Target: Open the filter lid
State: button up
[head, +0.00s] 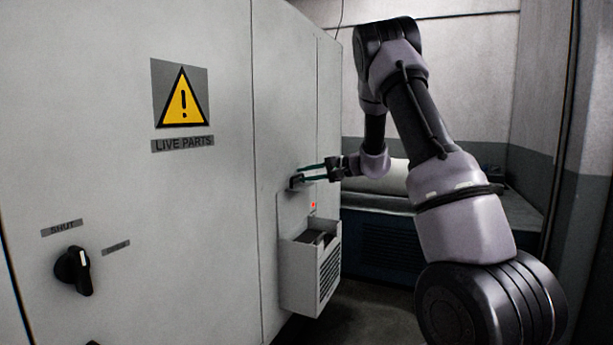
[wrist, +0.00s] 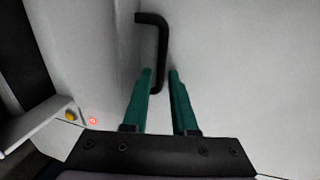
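The filter box (head: 298,278) is a pale housing with side louvres, mounted low on the cabinet's side. Its top looks open, with dark parts inside. A pale plate (head: 293,212), which looks like the lid, stands upright behind the box against the cabinet. A black bar handle (head: 296,182) is at the plate's top; it also shows in the wrist view (wrist: 163,45). My gripper (head: 312,172) is at the handle. In the wrist view its teal fingers (wrist: 160,72) are apart, one on each side of the handle's lower part, with visible gaps.
A small red light (head: 313,205) glows above the box, with a yellow button (wrist: 70,115) near it. A black rotary switch (head: 74,270) and a yellow warning sign (head: 181,95) are on the cabinet front. A low dark unit (head: 385,245) stands behind.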

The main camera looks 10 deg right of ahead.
grip_shut()
dwell(1.4)
